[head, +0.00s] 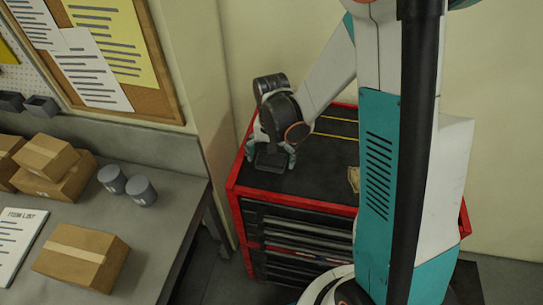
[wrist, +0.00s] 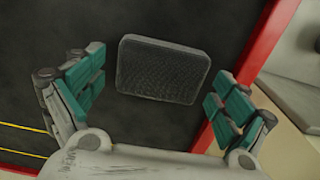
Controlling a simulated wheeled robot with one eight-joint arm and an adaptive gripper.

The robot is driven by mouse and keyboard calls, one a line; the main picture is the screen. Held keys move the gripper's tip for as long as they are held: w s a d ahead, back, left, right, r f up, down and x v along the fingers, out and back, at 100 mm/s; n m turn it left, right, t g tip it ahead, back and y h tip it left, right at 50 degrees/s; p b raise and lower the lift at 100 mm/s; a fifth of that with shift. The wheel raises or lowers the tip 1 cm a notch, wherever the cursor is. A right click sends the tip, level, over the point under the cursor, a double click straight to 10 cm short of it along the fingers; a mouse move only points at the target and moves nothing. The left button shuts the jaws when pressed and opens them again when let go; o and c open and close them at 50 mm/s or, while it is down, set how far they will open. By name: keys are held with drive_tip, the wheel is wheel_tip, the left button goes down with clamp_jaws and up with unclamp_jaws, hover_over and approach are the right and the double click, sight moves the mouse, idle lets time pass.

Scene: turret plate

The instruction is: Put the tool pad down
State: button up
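The tool pad (wrist: 163,70) is a dark grey, textured block with rounded corners. It appears to rest on the black top of the red tool cabinet (head: 320,195), close to the red edge. My gripper (head: 271,154) is low over the cabinet's left part, pointing down. In the wrist view its teal fingers are spread on either side of the pad, with a clear gap on the left and a narrow one on the right. In the head view the pad shows small and dark between the fingers; its underside is hidden.
Yellow lines (wrist: 22,129) cross the cabinet top. A small tan item (head: 353,179) lies near its middle, partly behind my arm. A grey workbench (head: 180,190) at left holds cardboard boxes (head: 82,257), two grey cylinders (head: 141,190) and a list sheet (head: 18,238).

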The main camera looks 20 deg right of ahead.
sight(271, 158)
wheel_tip(271, 158, up, 12)
drive_tip(key=s+r+n+t, duration=0.6)
drive_tip(key=s+r, duration=0.4)
drive_tip(key=s, duration=0.3)
drive_tip(key=shift+s+n+t, duration=0.4)
drive_tip(key=shift+t, duration=0.2)
drive_tip(key=shift+a+r, duration=0.1)
idle(0.3)
